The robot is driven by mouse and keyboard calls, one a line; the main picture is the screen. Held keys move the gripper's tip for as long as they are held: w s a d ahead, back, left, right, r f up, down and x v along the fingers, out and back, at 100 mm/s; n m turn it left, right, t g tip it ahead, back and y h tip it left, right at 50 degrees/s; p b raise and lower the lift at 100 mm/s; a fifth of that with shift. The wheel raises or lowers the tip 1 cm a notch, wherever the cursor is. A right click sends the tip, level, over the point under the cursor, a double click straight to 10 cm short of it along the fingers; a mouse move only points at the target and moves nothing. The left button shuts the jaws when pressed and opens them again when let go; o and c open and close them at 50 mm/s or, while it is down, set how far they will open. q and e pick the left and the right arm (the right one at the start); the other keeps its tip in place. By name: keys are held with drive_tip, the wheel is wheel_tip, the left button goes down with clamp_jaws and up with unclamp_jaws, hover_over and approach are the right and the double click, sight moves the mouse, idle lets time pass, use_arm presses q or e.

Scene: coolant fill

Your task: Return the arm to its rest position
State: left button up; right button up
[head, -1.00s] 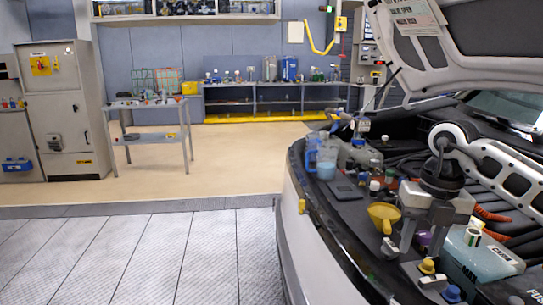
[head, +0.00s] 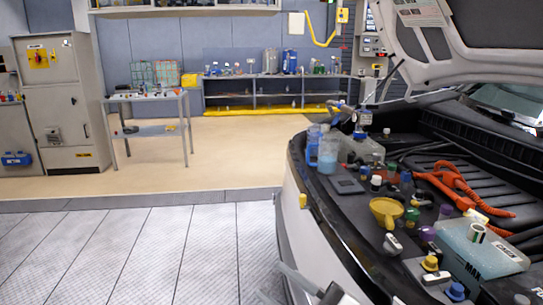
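My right gripper (head: 270,280) shows only in part at the bottom edge of the head view, in front of the car's fender. Two pale grey fingers point up and to the left, with a gap between them. It looks open, and no object shows between the fingers. Most of the hand and the arm is cut off by the frame. My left gripper is out of view.
The open car's engine bay is on the right, with a yellow funnel (head: 386,211), blue jug (head: 328,156), translucent tank (head: 484,251) and several caps. An orange cable (head: 455,187) lies behind. Grey floor (head: 150,255) at left is clear; a small table (head: 150,95) stands beyond.

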drive_tip(key=s+d+f+m+t+h, duration=0.2)
drive_tip(key=d+f+m+h, duration=0.3)
drive_tip(key=f+m+h, duration=0.25)
drive_tip(key=s+d+f+m+t+h, duration=0.2)
drive_tip(key=d+f+m+h, duration=0.2)
drive_tip(key=f+m+h, duration=0.3)
drive_tip(key=s+d+f+m+g+h, duration=0.1)
drive_tip(key=s+d+f+m+g, duration=0.2)
drive_tip(key=s+f, duration=0.5)
drive_tip(key=shift+s+d+f+m+g, duration=0.25)
drive_tip(key=shift+s+f+m+g, duration=0.2)
drive_tip(key=shift+g, duration=0.65)
